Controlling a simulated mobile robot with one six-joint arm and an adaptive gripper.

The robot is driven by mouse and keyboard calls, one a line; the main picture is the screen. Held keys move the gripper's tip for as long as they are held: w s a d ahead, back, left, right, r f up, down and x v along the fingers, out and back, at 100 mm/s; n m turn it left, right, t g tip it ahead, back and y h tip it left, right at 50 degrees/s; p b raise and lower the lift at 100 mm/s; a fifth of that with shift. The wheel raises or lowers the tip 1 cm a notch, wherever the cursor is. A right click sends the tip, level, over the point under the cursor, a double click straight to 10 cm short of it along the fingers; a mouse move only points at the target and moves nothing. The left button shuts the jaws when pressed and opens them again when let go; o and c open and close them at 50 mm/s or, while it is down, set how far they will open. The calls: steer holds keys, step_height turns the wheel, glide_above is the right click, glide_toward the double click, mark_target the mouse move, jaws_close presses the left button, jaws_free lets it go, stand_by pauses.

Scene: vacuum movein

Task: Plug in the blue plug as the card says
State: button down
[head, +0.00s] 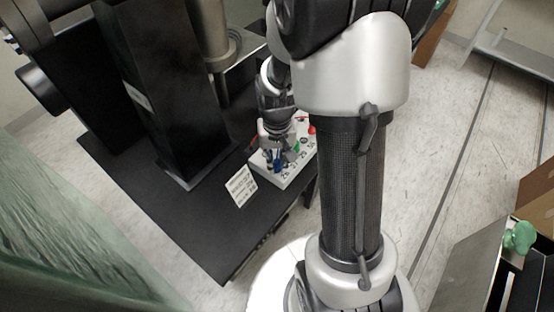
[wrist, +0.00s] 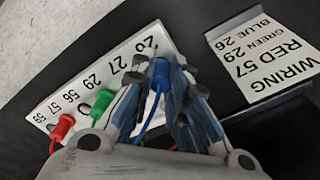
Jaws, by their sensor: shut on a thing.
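The card (wrist: 265,55) reads WIRING, RED 57, GREEN 29, BLUE 26; in the head view the card (head: 240,186) lies on the black surface beside the socket box. The white socket box (wrist: 100,75) has a row of printed numbers; it also shows in the head view (head: 287,180). A red plug (wrist: 62,127) sits near 57 and a green plug (wrist: 103,101) near 29. My gripper (wrist: 162,75) is shut on the blue plug (wrist: 160,72) at the box's end past 27. Fingers hide the sockets there; I cannot tell whether the plug is seated.
The black platform (head: 235,240) carries the box and card, with a dark column (head: 165,90) to the left. Red, green and blue wires run from the plugs. A green knob (head: 519,237) stands at the far right. Pale floor lies right of my arm.

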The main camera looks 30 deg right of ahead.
steer(key=shift+f, duration=0.25)
steer(key=c, duration=1.5)
jaws_free()
steer(key=shift+r, duration=0.1)
step_height(320, 180, up, 12)
steer(key=shift+f, duration=0.1)
steer(key=s+a+r+n+t, duration=0.1)
steer(key=s+a+r, duration=0.2)
steer(key=s, duration=0.1)
steer(key=s+a+r+n+t, duration=0.2)
steer(key=s+a+r, duration=0.1)
steer(key=s+a, duration=0.1)
steer(key=s+a+r+n+t, duration=0.1)
steer(key=s+a+r+n, duration=0.1)
steer(key=s+a+r, duration=0.1)
steer(key=shift+s+a+r+t, duration=0.15)
steer(key=shift+s+a+r, duration=0.1)
steer(key=shift+s, duration=0.4)
steer(key=shift+s+a+r+t, duration=0.15)
steer(key=shift+s+r, duration=0.1)
steer(key=shift+s, duration=0.4)
